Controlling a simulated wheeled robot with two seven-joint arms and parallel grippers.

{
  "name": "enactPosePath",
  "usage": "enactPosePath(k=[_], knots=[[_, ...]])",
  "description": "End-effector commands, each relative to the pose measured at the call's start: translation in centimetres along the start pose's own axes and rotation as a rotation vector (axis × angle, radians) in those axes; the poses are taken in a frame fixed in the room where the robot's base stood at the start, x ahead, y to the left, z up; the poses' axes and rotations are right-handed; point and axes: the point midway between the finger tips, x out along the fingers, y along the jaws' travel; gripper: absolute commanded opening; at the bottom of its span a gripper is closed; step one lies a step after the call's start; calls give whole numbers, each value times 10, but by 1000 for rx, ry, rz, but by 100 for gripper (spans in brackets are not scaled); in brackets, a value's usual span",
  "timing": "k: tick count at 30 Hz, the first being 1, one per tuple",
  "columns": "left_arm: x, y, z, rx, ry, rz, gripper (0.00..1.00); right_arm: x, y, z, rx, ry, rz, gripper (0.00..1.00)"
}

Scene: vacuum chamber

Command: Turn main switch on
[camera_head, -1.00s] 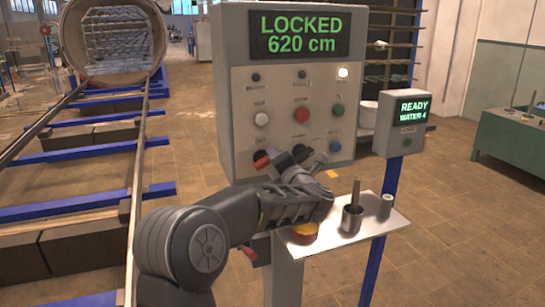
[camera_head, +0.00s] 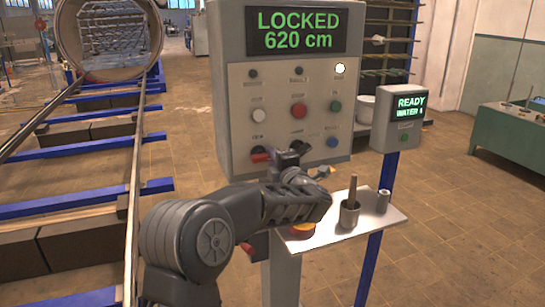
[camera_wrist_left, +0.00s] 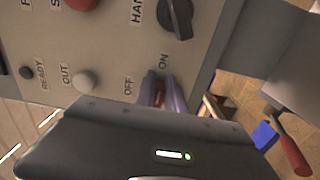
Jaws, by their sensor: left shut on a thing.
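The grey control panel (camera_head: 225,110) stands ahead, its display reading LOCKED 620 cm. The main switch (camera_head: 261,156) shows as a red handle at the panel's lower left. In the left wrist view, a reddish part of this switch (camera_wrist_left: 159,94) shows between the fingers, beside the OFF and ON labels. My left gripper (camera_wrist_left: 162,92) is shut on it, close to the panel face. In the head view, my left gripper (camera_head: 280,155) hides part of the panel's bottom row. The switch's exact angle is hard to tell. My right gripper is not in view.
A black selector (camera_wrist_left: 176,17) and a white button (camera_wrist_left: 84,81) lie near the gripper. A small shelf (camera_head: 372,227) with a metal cup (camera_head: 349,215) sits below right. A small READY box (camera_head: 400,130) stands on a blue post. A red-handled tool (camera_wrist_left: 291,150) shows lower right.

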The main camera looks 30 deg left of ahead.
Motion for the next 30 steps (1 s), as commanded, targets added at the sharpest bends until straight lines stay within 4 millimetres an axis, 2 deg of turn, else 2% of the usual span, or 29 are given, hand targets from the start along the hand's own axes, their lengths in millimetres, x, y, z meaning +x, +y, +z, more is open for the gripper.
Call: enactPosePath(k=[5,6,13,23,26,30], knots=[[0,-2,-1,3,1,-2,0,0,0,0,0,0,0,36],[0,-2,-1,3,1,-2,17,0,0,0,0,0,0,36],[0,-1,0,1,1,-1,36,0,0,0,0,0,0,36],[-3,-1,0,0,0,-1,36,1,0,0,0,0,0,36],[-11,-1,0,-1,-1,0,36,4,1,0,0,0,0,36],[-32,-2,0,-1,-2,0,36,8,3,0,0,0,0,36]])
